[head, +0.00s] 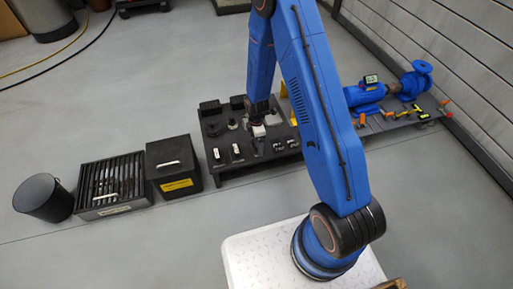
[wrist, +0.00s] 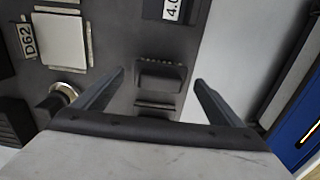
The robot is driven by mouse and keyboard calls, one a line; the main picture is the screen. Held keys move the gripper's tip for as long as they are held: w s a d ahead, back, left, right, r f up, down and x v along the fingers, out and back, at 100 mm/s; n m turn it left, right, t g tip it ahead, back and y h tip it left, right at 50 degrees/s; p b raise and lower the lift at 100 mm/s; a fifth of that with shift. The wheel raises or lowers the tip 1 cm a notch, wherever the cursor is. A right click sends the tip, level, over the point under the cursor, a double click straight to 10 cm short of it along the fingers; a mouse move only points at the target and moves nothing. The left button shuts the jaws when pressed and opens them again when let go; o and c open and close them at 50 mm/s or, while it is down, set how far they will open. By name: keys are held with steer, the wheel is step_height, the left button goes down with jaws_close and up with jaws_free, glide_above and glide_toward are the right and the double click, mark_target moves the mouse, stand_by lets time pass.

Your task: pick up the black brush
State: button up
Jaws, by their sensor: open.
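In the wrist view, a small dark block (wrist: 160,75) with a row of pale bumps along its far edge lies on the dark board. It may be the black brush, but I cannot tell for sure. A second dark piece (wrist: 155,108) lies just nearer, partly hidden by my gripper body. My gripper (wrist: 159,80) is open, with one finger on each side of the dark block and nothing held. In the head view my gripper (head: 257,129) hangs over the middle of the board, and the block cannot be made out there.
The board (wrist: 105,20) also carries a pale square plate (wrist: 62,41) beside a "D62" label (wrist: 27,40), and a ring (wrist: 64,91). A black box (head: 173,164), a slotted crate (head: 110,183) and a bin (head: 42,198) stand left. A blue pump (head: 365,95) stands right.

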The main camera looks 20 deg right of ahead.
step_height(320, 180, down, 2)
steer(key=shift+f, duration=0.1)
steer(key=c, duration=1.3)
step_height(320, 180, up, 10)
steer(key=shift+r, duration=0.1)
